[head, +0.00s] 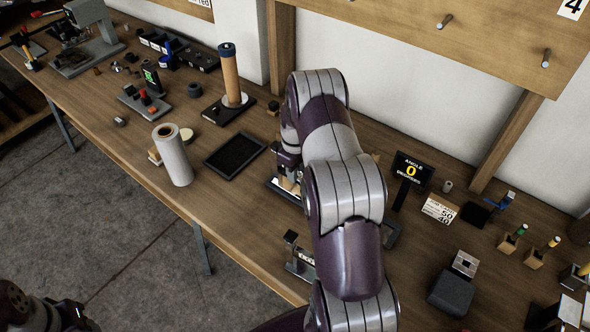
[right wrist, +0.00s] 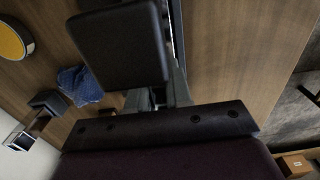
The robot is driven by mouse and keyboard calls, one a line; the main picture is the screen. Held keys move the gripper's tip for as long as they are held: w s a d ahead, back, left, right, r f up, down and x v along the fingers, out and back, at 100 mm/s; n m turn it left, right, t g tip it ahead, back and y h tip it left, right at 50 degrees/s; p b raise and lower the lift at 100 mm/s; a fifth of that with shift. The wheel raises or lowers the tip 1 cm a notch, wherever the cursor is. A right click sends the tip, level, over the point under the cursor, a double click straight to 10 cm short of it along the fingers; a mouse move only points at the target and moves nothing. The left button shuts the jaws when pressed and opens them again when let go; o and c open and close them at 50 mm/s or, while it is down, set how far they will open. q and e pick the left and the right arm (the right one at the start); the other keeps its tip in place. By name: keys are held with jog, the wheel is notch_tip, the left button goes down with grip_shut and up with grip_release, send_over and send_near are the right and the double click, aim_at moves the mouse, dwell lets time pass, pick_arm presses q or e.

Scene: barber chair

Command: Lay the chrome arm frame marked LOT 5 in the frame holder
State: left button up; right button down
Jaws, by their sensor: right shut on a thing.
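My right gripper (head: 288,162) is down over the middle of the bench, largely hidden behind my own right arm. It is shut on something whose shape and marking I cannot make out. Just below it is a dark tray-like fixture with pale and tan parts (head: 287,186). A small metal stand with a bright bar (head: 300,258) is nearer the bench's front edge, partly covered by my arm. No LOT 5 mark is readable, and I cannot tell which piece is the frame holder. My left arm shows at the lower left corner; its fingertips are hidden.
Left of the gripper are an empty black tray (head: 235,155), a white roll (head: 173,155) and a tall tan roller (head: 229,75). Right of my arm stand an ANGLE 0 display (head: 412,172), a number card (head: 439,209) and a dark block (head: 451,294).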

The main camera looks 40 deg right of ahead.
jog(key=shift+r, duration=0.1)
jog(key=c, duration=1)
grip_release()
jog(key=shift+o, duration=0.2)
notch_tip(320, 180, up, 13)
jog(key=b, duration=0.2)
